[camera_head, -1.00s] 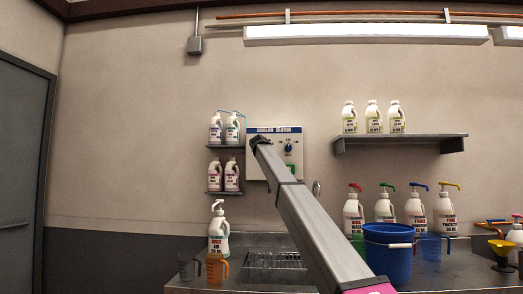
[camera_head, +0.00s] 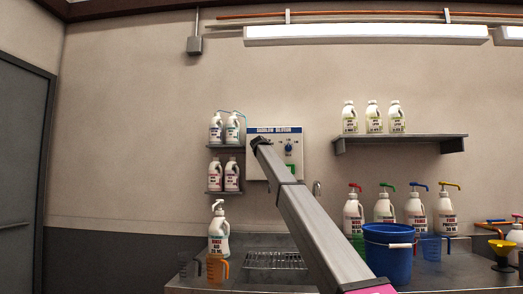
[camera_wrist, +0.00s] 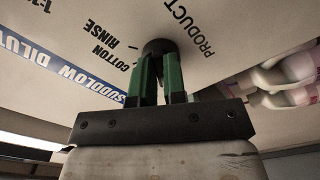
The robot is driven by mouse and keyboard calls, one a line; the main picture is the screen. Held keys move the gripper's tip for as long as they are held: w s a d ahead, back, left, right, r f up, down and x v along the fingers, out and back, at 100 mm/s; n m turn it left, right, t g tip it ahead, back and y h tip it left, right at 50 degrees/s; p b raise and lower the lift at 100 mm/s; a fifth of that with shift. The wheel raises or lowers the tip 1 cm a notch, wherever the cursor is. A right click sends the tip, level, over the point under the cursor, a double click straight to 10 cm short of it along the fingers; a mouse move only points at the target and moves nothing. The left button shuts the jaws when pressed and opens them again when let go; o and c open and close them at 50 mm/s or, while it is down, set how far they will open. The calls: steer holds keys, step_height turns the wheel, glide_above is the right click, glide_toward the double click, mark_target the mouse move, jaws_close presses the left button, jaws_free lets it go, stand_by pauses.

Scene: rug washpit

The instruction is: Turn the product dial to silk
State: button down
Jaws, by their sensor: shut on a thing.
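The dilution panel (camera_head: 298,168) is a pale box on the back wall with a blue header strip. In the wrist view its face (camera_wrist: 215,65) carries the printed words PRODUCT, RINSE and COTTON. The product dial (camera_wrist: 158,46) is a round dark knob beside the word PRODUCT. My gripper (camera_wrist: 160,60) has green fingers shut on this knob, one on each side. Its pointer cannot be made out, and no silk label shows. In the head view my gripper (camera_head: 258,143) is at the panel's left part and hides the product dial.
A blue knob (camera_head: 288,147) sits right of my gripper on the panel. Bottles (camera_head: 215,130) stand on small shelves close to its left. A steel counter (camera_head: 245,283) below holds jugs, pump bottles and a blue bucket (camera_head: 388,258).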

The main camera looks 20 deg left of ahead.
steer(key=shift+a+f+m, duration=0.1)
steer(key=shift+f+m, duration=0.05)
steer(key=shift+m, duration=3.55)
steer(key=c, duration=1.2)
jaws_free()
steer(key=shift+s, duration=0.15)
steer(key=v, duration=1)
steer(key=shift+s, duration=0.25)
